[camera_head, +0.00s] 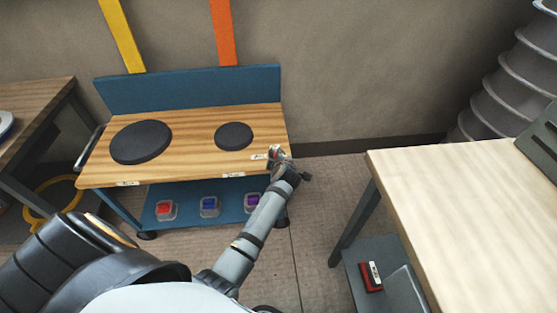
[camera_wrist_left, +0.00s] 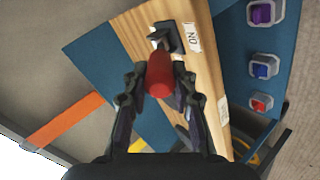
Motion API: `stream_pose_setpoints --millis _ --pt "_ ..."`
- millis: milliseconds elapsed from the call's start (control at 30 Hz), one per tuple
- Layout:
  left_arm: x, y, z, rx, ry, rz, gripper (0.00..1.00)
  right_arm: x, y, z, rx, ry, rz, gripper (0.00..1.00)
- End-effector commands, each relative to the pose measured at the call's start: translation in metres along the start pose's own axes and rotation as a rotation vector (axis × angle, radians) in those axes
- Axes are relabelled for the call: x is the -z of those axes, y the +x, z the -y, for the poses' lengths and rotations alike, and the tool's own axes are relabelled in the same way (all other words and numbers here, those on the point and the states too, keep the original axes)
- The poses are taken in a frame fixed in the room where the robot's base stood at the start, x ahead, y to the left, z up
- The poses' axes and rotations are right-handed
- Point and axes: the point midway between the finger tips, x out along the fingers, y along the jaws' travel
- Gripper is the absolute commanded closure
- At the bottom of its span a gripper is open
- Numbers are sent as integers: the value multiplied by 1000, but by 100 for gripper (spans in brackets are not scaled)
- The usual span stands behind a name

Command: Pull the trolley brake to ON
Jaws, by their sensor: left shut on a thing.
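The trolley (camera_head: 190,92) has a blue back panel and a wooden top. The brake lever with a red grip (camera_wrist_left: 160,74) is at the trolley top's right front corner, on a dark mount (camera_wrist_left: 168,36). A white label (camera_wrist_left: 192,38) reading ON is beside the mount. My left gripper (camera_wrist_left: 160,88) is shut on the red grip, with one finger on each side. In the head view my left gripper (camera_head: 282,166) is at that same corner and hides most of the lever. My right gripper is not in view.
Two dark round discs (camera_head: 141,142) (camera_head: 234,136) lie on the trolley top. A pale wooden table (camera_head: 470,205) is at the right, with floor between.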

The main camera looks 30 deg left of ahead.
Motion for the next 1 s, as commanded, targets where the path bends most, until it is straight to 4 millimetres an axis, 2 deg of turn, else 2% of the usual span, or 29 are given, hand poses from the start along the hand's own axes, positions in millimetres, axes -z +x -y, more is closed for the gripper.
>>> stream_pose_setpoints --millis 200,233,400,733,867,1000 --pt "0 0 2 4 1 0 100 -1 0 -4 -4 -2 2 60" --pt "0 0 2 4 1 0 71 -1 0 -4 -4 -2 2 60" --pt "0 0 2 4 1 0 50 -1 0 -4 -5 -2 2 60" --pt "1 -3 -3 2 -1 0 50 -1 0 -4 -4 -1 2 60" --pt "8 -15 -21 0 -3 1 50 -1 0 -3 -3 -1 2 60" --pt "18 -33 -46 -1 -4 1 50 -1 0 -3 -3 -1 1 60"
